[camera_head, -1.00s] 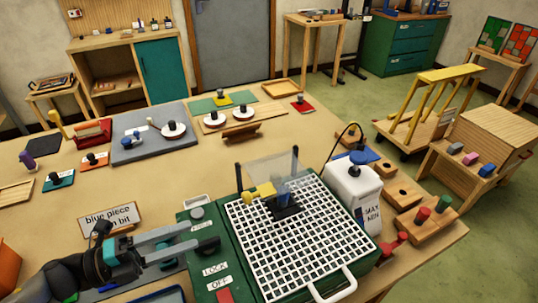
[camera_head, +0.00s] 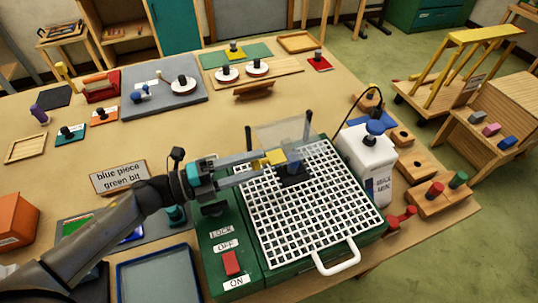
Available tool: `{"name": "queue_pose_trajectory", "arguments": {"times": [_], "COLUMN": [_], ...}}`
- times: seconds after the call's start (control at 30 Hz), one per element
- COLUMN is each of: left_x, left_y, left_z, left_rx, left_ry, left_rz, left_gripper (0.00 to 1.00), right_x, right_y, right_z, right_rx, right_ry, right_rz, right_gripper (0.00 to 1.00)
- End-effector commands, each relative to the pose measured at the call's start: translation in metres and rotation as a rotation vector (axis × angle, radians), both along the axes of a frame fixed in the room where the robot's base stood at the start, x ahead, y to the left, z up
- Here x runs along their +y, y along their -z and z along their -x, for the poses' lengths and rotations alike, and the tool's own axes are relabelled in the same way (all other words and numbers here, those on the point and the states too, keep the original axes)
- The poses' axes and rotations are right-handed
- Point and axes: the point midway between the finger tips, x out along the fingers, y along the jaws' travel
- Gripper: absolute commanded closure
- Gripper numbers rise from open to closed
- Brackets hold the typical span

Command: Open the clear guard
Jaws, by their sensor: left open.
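The clear guard (camera_head: 280,133) is a see-through panel between two dark posts at the back of a green machine with a white grid top (camera_head: 310,205). A yellow tab (camera_head: 272,158) shows at the guard's lower left, beside a dark block on the grid. My left gripper (camera_head: 256,168) reaches in from the left, fingers open. Its fingertips are at the yellow tab's left end; I cannot tell whether they touch it. My right gripper is not in view.
The machine's front left has a red switch (camera_head: 232,263) with LOCK, OFF and ON labels. A white bottle (camera_head: 365,165) with a blue cap stands close on the right. A blue tray (camera_head: 158,278) lies at the front left. A sign (camera_head: 119,177) reads "blue piece green bit".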

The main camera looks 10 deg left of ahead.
Motion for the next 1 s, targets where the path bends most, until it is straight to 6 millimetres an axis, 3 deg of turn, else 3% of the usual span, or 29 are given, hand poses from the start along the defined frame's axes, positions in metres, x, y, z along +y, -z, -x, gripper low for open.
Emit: {"name": "queue_pose_trajectory", "arguments": {"times": [0.3, 0.67, 1.0], "left_x": [-0.031, -0.035, -0.034], "left_y": [-0.001, 0.0, 0.0], "left_z": [-0.022, -0.023, -0.023], "left_rx": [0.0, 0.001, 0.001], "left_ry": [-0.001, 0.0, 0.0], "left_rz": [0.0, 0.0, 0.0], "left_gripper": [0.38, 0.38, 0.76], "right_x": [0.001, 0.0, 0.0], "right_y": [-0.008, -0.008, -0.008], "right_z": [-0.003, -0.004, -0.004], "right_rx": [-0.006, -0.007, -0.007], "right_ry": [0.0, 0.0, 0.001], "right_rz": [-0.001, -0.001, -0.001], "right_gripper": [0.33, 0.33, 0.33]}}
